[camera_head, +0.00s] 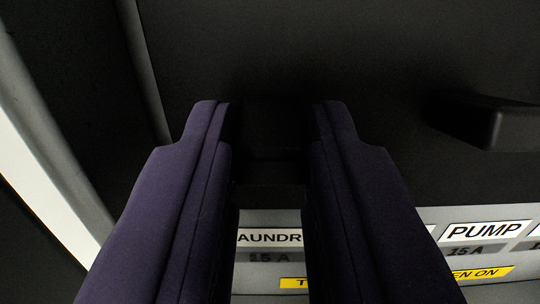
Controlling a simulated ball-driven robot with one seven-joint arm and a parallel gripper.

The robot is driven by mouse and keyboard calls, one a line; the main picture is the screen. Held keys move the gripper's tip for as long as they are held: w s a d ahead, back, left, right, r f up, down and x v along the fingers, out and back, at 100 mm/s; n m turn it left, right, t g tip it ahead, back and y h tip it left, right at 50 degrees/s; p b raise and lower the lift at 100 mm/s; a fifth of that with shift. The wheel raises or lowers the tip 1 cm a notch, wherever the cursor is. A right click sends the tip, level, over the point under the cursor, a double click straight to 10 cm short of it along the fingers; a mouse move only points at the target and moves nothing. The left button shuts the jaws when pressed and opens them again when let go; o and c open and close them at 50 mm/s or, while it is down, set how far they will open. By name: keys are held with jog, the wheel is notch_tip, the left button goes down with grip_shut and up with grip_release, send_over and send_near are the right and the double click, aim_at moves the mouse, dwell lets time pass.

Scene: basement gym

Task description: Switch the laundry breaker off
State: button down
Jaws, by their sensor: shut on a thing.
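My gripper (270,122) fills the middle of the view, with a purple finger on each side. It is shut on the dark laundry breaker lever (270,150), which shows as a black shape between the fingers. Below the lever is the white laundry label (270,237), reading "AUNDR", with its ends hidden by the fingers. "15 A" is printed under it. How far the lever is tilted cannot be told in the dark.
To the right, a black lever (485,120) sticks out above the pump label (484,231). A yellow strip (482,274) ending in "EN ON" lies below it. The dark panel (390,60) spans the back. A pale edge (45,190) runs down the left.

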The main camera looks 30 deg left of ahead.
jog(key=f+t+y+b, duration=0.1)
jog(key=b, duration=0.5)
jog(key=f+t+b, duration=0.1)
jog(key=t+b, duration=0.1)
jog(key=b, duration=0.5)
jog(key=shift+w+t+y, duration=0.15)
jog(key=shift+t+y, duration=0.15)
jog(key=shift+y, duration=0.1)
jog(key=shift+r, duration=0.2)
jog(key=c, duration=1)
grip_release()
jog(key=shift+o, duration=0.2)
jog(key=v, duration=0.8)
